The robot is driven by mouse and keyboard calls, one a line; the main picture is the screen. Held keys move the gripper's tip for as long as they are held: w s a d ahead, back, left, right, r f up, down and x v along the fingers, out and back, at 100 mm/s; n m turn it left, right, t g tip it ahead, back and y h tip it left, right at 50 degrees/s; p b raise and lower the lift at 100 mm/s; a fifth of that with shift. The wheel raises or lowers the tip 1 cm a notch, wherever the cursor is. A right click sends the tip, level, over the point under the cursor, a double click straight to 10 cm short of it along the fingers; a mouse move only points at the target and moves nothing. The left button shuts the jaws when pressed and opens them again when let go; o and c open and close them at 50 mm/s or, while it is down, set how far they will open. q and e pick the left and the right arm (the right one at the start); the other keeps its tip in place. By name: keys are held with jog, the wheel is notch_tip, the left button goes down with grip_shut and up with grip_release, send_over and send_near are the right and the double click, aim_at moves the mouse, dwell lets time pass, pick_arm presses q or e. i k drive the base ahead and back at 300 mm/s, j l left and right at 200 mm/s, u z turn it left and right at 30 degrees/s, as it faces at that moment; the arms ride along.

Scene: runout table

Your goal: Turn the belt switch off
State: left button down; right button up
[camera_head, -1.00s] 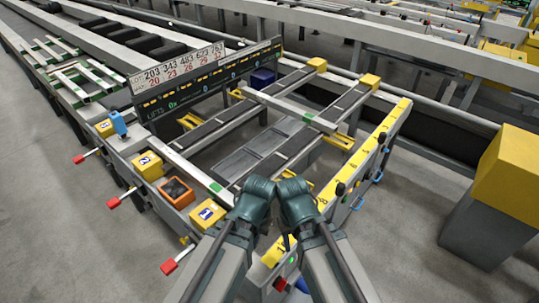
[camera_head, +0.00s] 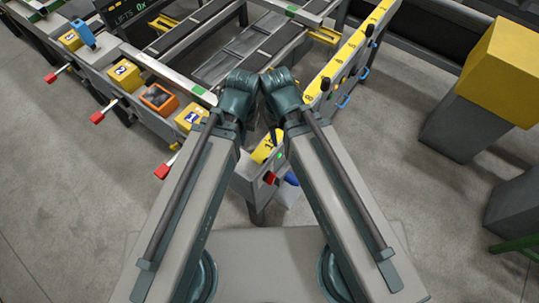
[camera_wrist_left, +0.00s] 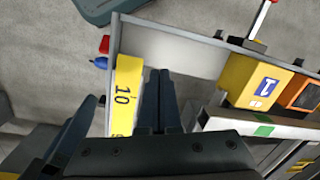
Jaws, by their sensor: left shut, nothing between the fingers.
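A small red piece (camera_head: 270,178) and a blue piece (camera_head: 291,179) stick out at the near end of the yellow numbered rail (camera_head: 345,60). I cannot tell for sure which part is the belt switch. The red piece (camera_wrist_left: 105,43) and blue piece (camera_wrist_left: 100,62) also show in the left wrist view, beside the rail's "10" mark. My left gripper (camera_wrist_left: 160,80) is shut and empty, over the frame beside the rail end and apart from both pieces. In the head view my forearms hide most of both grippers. A dark part at left in the wrist view may be my right gripper.
Yellow numbered boxes (camera_head: 124,73), an orange-framed box (camera_head: 159,98) and red-tipped levers (camera_head: 98,117) line the table's left edge. A yellow-topped grey block (camera_head: 500,75) stands at right. Floor (camera_head: 400,170) between it and the rail is clear.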

aim_at(270, 177)
jog(key=k+l, duration=0.3)
jog(key=l, duration=0.15)
jog(key=k+l, duration=0.6)
jog(key=l, duration=0.25)
jog(key=k+l, duration=0.3)
jog(key=l, duration=0.15)
